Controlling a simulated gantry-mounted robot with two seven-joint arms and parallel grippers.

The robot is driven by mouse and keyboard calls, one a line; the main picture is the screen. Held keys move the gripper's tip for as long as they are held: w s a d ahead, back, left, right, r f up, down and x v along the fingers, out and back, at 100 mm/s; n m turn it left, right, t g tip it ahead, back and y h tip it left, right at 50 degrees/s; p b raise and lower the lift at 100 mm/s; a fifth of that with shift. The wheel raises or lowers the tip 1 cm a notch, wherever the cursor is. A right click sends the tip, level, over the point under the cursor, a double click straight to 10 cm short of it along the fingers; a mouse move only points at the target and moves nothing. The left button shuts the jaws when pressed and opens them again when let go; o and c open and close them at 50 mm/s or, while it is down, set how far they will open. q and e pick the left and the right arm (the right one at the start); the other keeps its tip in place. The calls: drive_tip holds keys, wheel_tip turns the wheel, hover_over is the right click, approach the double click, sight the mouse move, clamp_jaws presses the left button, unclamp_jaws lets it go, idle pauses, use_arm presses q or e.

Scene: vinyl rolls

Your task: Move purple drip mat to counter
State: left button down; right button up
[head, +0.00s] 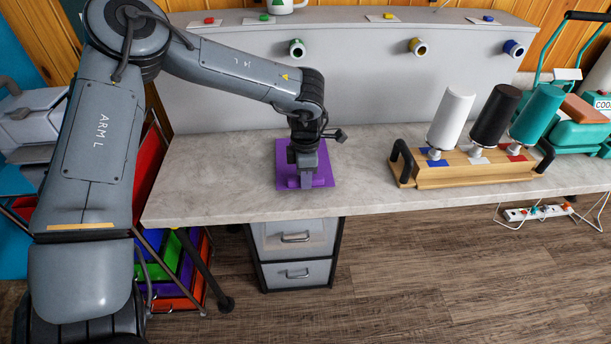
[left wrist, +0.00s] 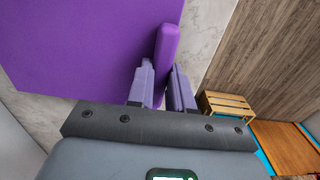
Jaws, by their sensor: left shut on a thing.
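The purple drip mat (head: 320,176) lies on, or just above, the left part of the grey counter (head: 220,180); I cannot tell whether it touches. My left gripper (head: 305,178) is over the mat, pointing down. In the left wrist view the two fingers (left wrist: 160,90) are shut on a raised purple grip (left wrist: 166,50) of the mat (left wrist: 80,40). The mat's flat sheet spreads to the left there. My right gripper is not in view.
A wooden rack (head: 465,172) with white, black and teal vinyl rolls stands to the right on the counter. A grey panel (head: 350,80) with several short roll ends rises behind. Drawers (head: 295,250) stand below. The counter between mat and rack is clear.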

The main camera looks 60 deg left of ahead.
use_arm(q)
drive_tip(key=shift+f, duration=0.2)
drive_tip(key=shift+f+b, duration=0.45)
drive_tip(key=shift+b, duration=0.1)
drive_tip(key=shift+f, duration=0.15)
idle(0.5)
drive_tip(key=c, duration=1.3)
unclamp_jaws()
drive_tip(key=o, duration=1.3)
